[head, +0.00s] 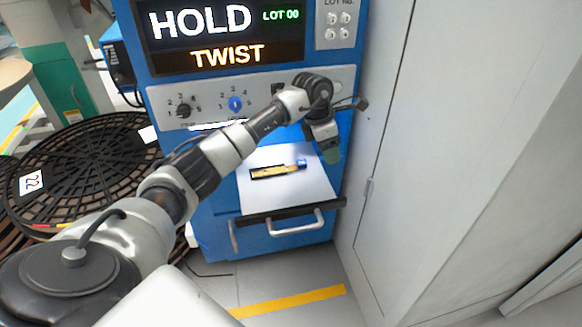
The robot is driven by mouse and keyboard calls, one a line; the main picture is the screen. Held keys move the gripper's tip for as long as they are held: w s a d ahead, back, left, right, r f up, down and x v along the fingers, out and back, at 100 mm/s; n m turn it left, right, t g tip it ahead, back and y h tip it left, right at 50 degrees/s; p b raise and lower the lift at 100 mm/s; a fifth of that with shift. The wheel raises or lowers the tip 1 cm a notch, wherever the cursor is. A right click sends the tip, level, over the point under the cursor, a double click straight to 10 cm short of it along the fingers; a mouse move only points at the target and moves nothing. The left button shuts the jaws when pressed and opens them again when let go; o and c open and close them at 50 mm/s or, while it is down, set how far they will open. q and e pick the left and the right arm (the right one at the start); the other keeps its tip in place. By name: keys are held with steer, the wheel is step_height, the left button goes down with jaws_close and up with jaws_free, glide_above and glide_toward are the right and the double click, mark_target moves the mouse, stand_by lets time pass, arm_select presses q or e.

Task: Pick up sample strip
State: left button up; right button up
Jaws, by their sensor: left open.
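The sample strip (275,171) is a small yellowish strip with dark edging and a blue end. It lies flat on the white surface of a pulled-out drawer or shelf (290,192) in the blue machine. My left arm crosses the view from the lower left. My left gripper (331,152) hangs pointing down above the right side of the white surface, to the right of the strip and apart from it. Its fingertips look greenish and small; it is open with nothing seen between them. My right gripper is not in view.
The blue machine (350,70) has a display (220,35) reading HOLD, LOT 00 and TWIST, with knobs below. A silver handle (296,224) sits on the drawer front. A grey cabinet (450,150) stands close on the right. Black reels (85,170) are stacked at left.

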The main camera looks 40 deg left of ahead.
arm_select(q)
steer(key=s+a+r+n+g+y, duration=0.1)
steer(key=a+r+g+y, duration=0.15)
steer(key=a, duration=0.45)
steer(key=b, duration=0.1)
glide_above(299, 162)
steer(key=shift+t+y, duration=0.25)
steer(key=shift+t, duration=0.1)
steer(key=f, duration=0.4)
steer(key=shift+s+d+f, duration=0.25)
steer(key=shift+d+f, duration=0.05)
steer(key=shift+f, duration=0.4)
steer(key=f, duration=0.1)
steer(key=f+b, duration=0.1)
steer(key=f, duration=0.3)
steer(key=shift+w+a, duration=0.2)
steer(key=shift+a, duration=0.1)
steer(key=shift+r, duration=0.1)
steer(key=c, duration=1)
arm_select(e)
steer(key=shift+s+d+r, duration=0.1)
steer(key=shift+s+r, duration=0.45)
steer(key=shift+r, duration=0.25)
arm_select(q)
steer(key=shift+r, duration=0.1)
